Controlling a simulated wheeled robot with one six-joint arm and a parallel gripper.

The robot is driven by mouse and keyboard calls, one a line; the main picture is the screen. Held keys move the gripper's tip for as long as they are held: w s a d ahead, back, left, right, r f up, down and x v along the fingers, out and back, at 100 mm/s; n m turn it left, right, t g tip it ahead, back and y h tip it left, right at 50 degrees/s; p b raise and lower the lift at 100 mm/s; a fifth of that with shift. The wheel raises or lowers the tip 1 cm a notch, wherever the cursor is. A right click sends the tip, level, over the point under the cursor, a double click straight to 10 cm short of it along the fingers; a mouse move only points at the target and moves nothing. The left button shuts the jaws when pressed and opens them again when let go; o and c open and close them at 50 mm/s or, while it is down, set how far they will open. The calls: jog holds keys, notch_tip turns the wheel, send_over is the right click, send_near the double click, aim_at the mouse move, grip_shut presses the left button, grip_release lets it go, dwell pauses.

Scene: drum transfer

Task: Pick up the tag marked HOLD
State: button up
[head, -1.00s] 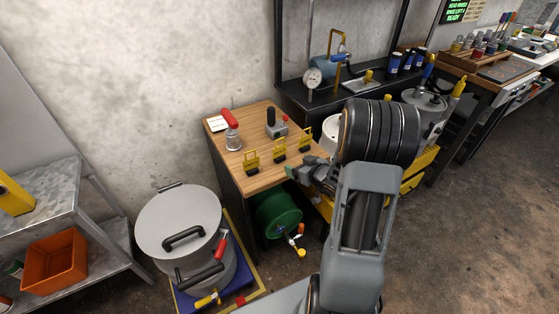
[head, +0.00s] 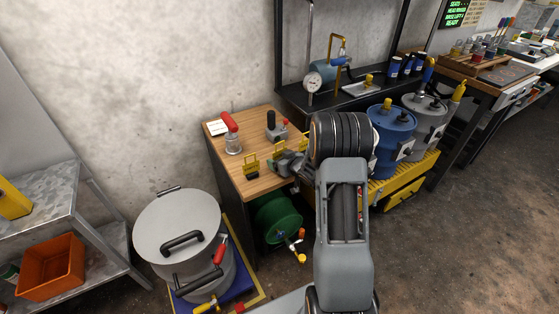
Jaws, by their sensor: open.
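Yellow tags in small black bases stand in a row on the wooden table (head: 225,151). The left tag (head: 251,164) is in plain view. A middle tag (head: 275,158) is partly covered by my gripper, and a right tag (head: 304,143) shows only in part behind it. The lettering is too small to read, so I cannot tell which one is marked HOLD. My gripper (head: 281,165) is over the table's right part, close to the middle tag. It is open, and I see nothing held in it. I cannot tell whether it touches a tag.
A red-handled metal device (head: 232,140) and a grey device with a black lever (head: 275,127) stand behind the tags. A large lidded drum (head: 178,228) stands in front left. Blue (head: 392,130) and grey drums (head: 424,116) stand right on a yellow platform (head: 405,183).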

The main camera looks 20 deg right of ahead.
jog(key=shift+w+f, duration=0.1)
jog(key=shift+w, duration=0.15)
jog(key=c, duration=0.7)
jog(key=shift+o, duration=0.2)
